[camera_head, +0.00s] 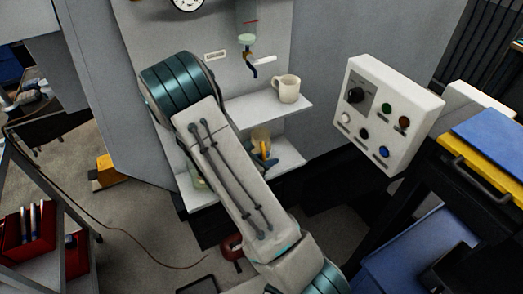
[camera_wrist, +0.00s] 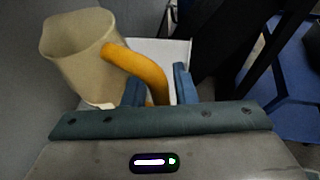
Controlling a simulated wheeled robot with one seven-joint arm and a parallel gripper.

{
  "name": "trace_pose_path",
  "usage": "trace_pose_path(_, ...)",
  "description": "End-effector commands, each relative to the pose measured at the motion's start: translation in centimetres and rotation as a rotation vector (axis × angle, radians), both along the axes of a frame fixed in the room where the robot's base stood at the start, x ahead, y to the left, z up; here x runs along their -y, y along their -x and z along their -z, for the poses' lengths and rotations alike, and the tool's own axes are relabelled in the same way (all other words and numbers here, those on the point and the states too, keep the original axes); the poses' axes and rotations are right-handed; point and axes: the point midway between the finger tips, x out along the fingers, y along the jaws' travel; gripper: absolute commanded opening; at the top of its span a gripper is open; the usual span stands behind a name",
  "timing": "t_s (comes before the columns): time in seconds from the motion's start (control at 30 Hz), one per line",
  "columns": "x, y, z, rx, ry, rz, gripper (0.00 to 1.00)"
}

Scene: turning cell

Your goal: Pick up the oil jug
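The oil jug (camera_wrist: 82,55), a translucent beige vessel with an orange handle (camera_wrist: 142,68), is at the upper left of the wrist view. In the head view the jug (camera_head: 261,136) stands on the lower white shelf, partly hidden by my arm and gripper. My gripper (camera_wrist: 160,88) has its blue fingers apart, with the lower part of the handle between them. A gap shows between the handle and the right finger; I cannot tell whether the left finger touches it. In the head view only a little of my gripper (camera_head: 265,158) shows, beside the jug.
A cream mug (camera_head: 288,90) stands on the upper shelf (camera_head: 245,108), above the jug. A white control box (camera_head: 385,115) with a knob and buttons is at the right. A blue and yellow cart (camera_head: 490,150) stands at the far right. The grey machine wall is behind the shelves.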

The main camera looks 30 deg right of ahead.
Motion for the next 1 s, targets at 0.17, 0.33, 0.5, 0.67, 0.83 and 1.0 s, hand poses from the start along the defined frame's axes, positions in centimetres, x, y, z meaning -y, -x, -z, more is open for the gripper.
trace_pose_path(0.17, 0.2, -0.1, 0.1, 0.001, 0.000, 0.000, 0.25)
trace_pose_path(0.33, 0.2, -0.1, 0.1, 0.001, 0.000, 0.000, 0.00)
trace_pose_path(0.5, 0.2, -0.1, 0.1, 0.002, 0.000, 0.001, 0.00)
trace_pose_path(0.67, 0.2, -0.1, 0.0, 0.002, 0.000, 0.001, 0.00)
trace_pose_path(0.83, 0.2, 0.0, -0.2, 0.002, 0.000, 0.001, 0.00)
trace_pose_path(1.0, 0.2, 0.1, -1.1, 0.003, 0.000, 0.002, 0.00)
